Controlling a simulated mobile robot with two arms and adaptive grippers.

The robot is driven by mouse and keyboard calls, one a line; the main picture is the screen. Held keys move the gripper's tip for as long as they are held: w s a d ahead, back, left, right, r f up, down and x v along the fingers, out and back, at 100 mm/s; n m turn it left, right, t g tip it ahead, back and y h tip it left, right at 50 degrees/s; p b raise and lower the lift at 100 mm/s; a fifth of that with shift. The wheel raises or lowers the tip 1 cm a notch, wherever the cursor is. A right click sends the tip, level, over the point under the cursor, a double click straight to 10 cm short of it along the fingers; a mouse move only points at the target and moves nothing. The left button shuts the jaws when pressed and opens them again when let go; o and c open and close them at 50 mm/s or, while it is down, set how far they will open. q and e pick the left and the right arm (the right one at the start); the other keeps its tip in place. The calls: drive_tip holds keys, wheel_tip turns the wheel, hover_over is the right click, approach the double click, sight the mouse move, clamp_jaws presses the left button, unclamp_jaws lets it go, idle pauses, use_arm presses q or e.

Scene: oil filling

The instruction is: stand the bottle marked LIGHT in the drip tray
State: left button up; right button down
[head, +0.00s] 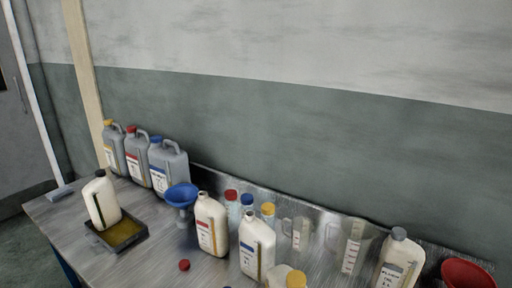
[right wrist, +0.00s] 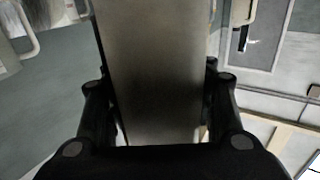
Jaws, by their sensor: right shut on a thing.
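The drip tray (head: 137,241) is a dark shallow tray with yellow-brown liquid, at the left of the bench in the head view. A cream bottle (head: 107,200) with a dark cap is at its rear left, leaning a little in the picture; no label shows on it. I cannot read LIGHT on any bottle. Cream bottles with a red label (head: 207,234) and a blue label (head: 251,259) stand mid-bench. In the right wrist view my right gripper (right wrist: 158,92) is shut on a broad grey-brown thing (right wrist: 155,60); I cannot tell what it is. My left gripper is out of view.
Three grey jugs (head: 170,168) stand behind the tray. A blue funnel (head: 181,195), clear measuring jugs (head: 348,245), a grey-capped bottle (head: 397,265) and a red funnel (head: 467,274) line the bench. A red cap (head: 184,265) lies in front.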

drive_tip(key=s+d+r+m+t+h, duration=0.1)
drive_tip(key=s+d+r+m+h, duration=0.3)
drive_tip(key=s+d, duration=0.6)
wheel_tip(320, 180, up, 2)
drive_tip(key=d+h, duration=0.1)
drive_tip(key=h, duration=0.2)
drive_tip(key=shift+s+d+r+m+t, duration=0.15)
drive_tip(key=shift+s+d+m+t, duration=0.15)
drive_tip(key=shift+d+m, duration=0.1)
